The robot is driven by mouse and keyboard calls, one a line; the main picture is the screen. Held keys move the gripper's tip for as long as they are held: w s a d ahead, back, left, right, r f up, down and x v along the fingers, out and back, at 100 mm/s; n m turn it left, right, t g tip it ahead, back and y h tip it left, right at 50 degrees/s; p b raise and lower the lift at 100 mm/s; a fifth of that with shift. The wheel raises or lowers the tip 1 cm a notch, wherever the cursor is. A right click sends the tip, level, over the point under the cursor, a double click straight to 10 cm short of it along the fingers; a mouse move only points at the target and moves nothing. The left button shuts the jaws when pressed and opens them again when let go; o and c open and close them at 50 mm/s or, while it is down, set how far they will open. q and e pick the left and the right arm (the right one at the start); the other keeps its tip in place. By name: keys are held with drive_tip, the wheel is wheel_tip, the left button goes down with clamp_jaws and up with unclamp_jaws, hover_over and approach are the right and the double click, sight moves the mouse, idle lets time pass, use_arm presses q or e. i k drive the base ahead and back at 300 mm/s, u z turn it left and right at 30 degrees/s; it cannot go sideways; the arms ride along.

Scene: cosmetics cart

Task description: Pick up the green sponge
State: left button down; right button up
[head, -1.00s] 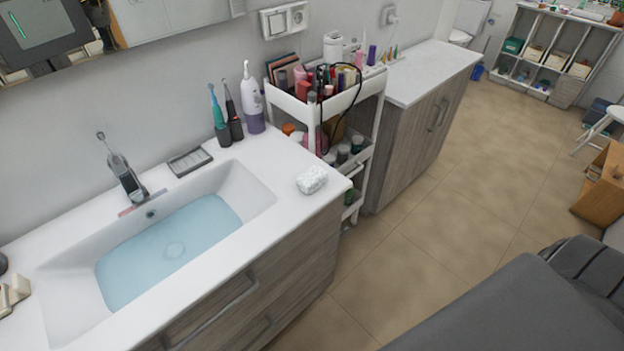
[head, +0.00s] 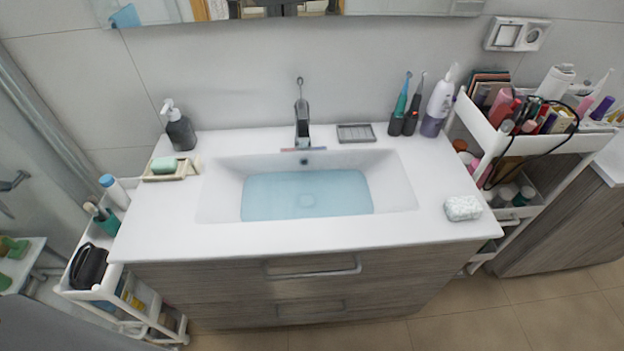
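A green block (head: 164,165) lies in a pale dish (head: 180,172) on the left end of the white sink counter. It may be soap or the sponge; I cannot tell which. More green pieces (head: 14,247) rest on a small white shelf at the far left edge, too small to tell clearly. A white speckled block (head: 463,208) lies on the counter's right end. Neither of my grippers is in view.
The basin (head: 300,192) holds bluish water. A soap dispenser (head: 179,127) stands behind the dish. A white cart (head: 107,290) stands left of the counter, and a loaded cart (head: 480,131) stands right. The counter's front strip is clear.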

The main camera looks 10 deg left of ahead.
sight(464, 208)
drive_tip(key=k, duration=0.65)
drive_tip(key=z, duration=0.7)
drive_tip(key=i, duration=0.75)
drive_tip(key=u, duration=0.05)
